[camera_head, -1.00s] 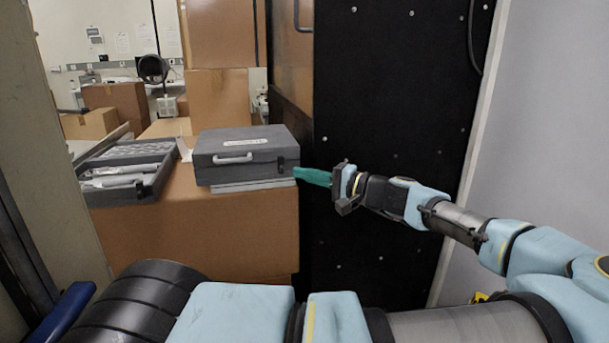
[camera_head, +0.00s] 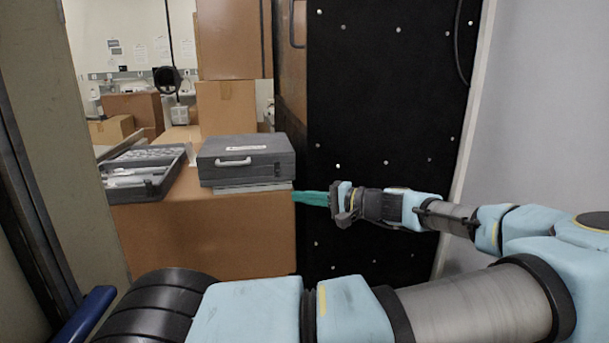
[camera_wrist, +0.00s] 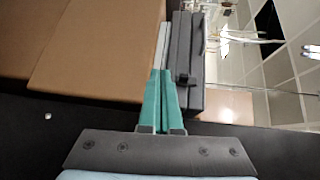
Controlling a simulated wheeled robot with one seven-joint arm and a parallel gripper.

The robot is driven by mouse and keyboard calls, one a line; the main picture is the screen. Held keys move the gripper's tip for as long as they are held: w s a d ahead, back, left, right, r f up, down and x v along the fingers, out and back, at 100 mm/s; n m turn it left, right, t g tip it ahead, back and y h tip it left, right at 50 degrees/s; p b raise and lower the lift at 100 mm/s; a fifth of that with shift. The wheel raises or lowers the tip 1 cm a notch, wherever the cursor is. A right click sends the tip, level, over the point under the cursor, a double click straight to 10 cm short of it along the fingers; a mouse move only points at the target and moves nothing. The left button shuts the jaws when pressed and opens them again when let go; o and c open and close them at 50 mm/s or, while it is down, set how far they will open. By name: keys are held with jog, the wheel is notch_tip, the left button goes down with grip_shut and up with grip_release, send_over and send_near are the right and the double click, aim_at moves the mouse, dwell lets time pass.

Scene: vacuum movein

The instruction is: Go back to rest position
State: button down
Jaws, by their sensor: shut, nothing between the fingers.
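My gripper (camera_head: 316,198) has green fingers that lie together with nothing between them. In the head view it points left, just right of the cardboard box's right edge and in front of a black panel. It also shows in the wrist view (camera_wrist: 163,90), its fingers pointing up the picture toward the grey case. My arm reaches in from the right and stands clear of the floor. I cannot tell whether the fingertips touch the box or case.
A closed grey case (camera_head: 246,160) with a light handle lies on a large cardboard box (camera_head: 200,235). An open grey case (camera_head: 143,172) lies to its left. A black studded panel (camera_head: 385,100) stands behind my gripper, and a grey wall (camera_head: 535,110) is at right. More boxes (camera_head: 227,108) stand behind.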

jog(key=s+a+f+n+g+h, duration=0.3)
jog(key=s+a+f+g+h, duration=0.3)
jog(key=s+a+f+g, duration=0.55)
jog(key=s+d+r+n+t+h, duration=0.2)
jog(key=s+r+t+h, duration=0.2)
jog(key=r+h, duration=0.4)
jog(key=shift+s+r+t+h, duration=0.3)
jog(key=shift+s+r+t, duration=0.05)
jog(key=shift+r, duration=0.4)
